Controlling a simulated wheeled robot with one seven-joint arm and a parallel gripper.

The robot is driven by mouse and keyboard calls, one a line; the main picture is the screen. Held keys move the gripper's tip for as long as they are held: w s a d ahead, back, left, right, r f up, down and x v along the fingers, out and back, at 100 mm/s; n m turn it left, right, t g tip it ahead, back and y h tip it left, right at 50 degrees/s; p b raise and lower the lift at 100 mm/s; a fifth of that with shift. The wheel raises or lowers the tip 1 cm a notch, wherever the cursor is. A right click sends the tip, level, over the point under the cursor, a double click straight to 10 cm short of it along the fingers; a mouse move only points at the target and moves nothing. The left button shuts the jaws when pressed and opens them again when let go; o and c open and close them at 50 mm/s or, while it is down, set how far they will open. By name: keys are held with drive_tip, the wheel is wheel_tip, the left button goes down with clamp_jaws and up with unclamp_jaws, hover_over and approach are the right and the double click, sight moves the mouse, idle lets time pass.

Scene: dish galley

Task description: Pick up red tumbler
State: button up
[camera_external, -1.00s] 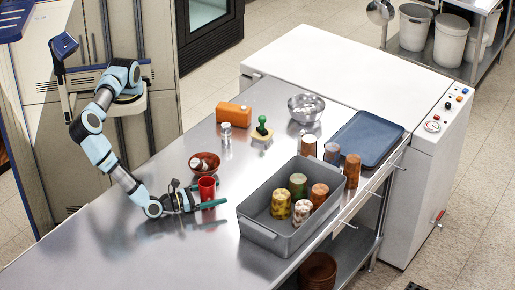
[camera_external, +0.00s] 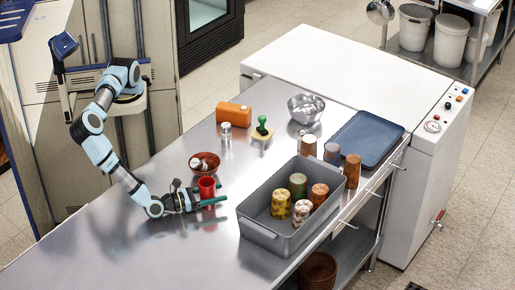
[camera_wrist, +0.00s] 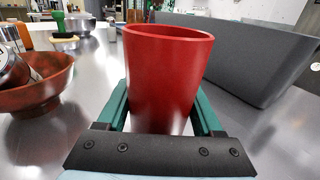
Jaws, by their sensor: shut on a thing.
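The red tumbler (camera_external: 207,187) stands upright on the steel counter, left of the grey bin. In the wrist view the red tumbler (camera_wrist: 166,75) fills the middle, its open rim up. My gripper (camera_external: 205,198) reaches in low from the left, and its green fingers lie on both sides of the tumbler. In the wrist view my gripper (camera_wrist: 162,112) is shut on the tumbler's lower body. The tumbler's base is hidden behind the dark palm bar. I cannot tell whether it touches the counter.
A brown bowl (camera_external: 205,161) with items in it sits just behind the tumbler. The grey bin (camera_external: 262,230) with several cups stands to the right. Farther back are an orange container (camera_external: 233,112), a metal bowl (camera_external: 306,108) and a blue tray (camera_external: 366,138). The front left counter is clear.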

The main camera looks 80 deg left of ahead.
drive_tip(key=shift+c, duration=0.5)
drive_tip(key=shift+r, duration=0.1)
